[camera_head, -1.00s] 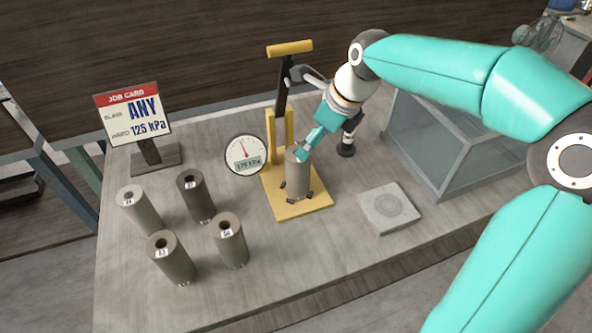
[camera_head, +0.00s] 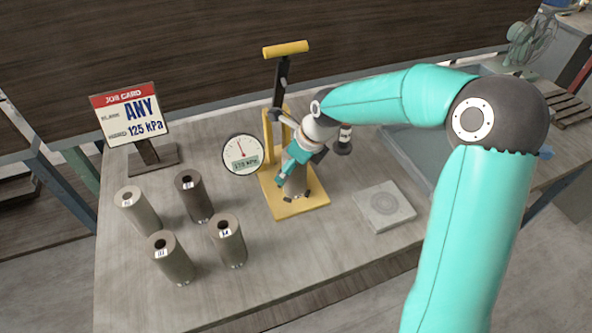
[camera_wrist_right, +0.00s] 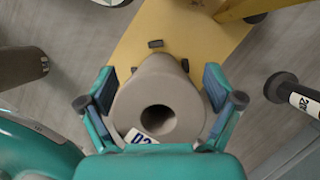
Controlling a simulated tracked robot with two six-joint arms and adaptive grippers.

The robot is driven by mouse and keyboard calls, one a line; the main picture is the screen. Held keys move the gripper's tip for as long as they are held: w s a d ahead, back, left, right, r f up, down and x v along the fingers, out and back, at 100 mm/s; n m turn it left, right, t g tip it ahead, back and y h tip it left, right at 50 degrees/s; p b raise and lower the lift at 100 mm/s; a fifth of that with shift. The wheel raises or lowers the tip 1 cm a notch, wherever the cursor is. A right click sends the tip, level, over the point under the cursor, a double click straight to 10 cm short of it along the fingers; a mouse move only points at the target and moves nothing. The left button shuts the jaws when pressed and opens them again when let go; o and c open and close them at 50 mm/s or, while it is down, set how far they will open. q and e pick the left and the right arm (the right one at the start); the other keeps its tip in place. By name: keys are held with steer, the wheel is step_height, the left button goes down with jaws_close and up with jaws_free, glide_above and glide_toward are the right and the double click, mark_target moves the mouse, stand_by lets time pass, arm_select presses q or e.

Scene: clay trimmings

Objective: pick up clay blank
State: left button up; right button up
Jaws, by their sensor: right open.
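A grey-brown clay blank (camera_head: 295,187) with a hole in its top stands upright on the yellow press base (camera_head: 310,204). My right gripper (camera_head: 287,173) is at its upper part and hides much of it in the head view. In the right wrist view the blank (camera_wrist_right: 158,100) stands between the two open fingers of my right gripper (camera_wrist_right: 160,103), one on each side, with a label by the hole partly hidden. Slight gaps seem to show beside it; contact is hard to judge. My left gripper is not in view.
Several other clay blanks (camera_head: 170,258) stand at the table's left front. A round gauge (camera_head: 242,155) is left of the press, with a job card (camera_head: 130,115) behind. A square slab (camera_head: 384,206) and a glass-sided box (camera_head: 408,150) are to the right.

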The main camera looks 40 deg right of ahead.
steer(key=c, duration=1.7)
steer(key=shift+r, duration=0.1)
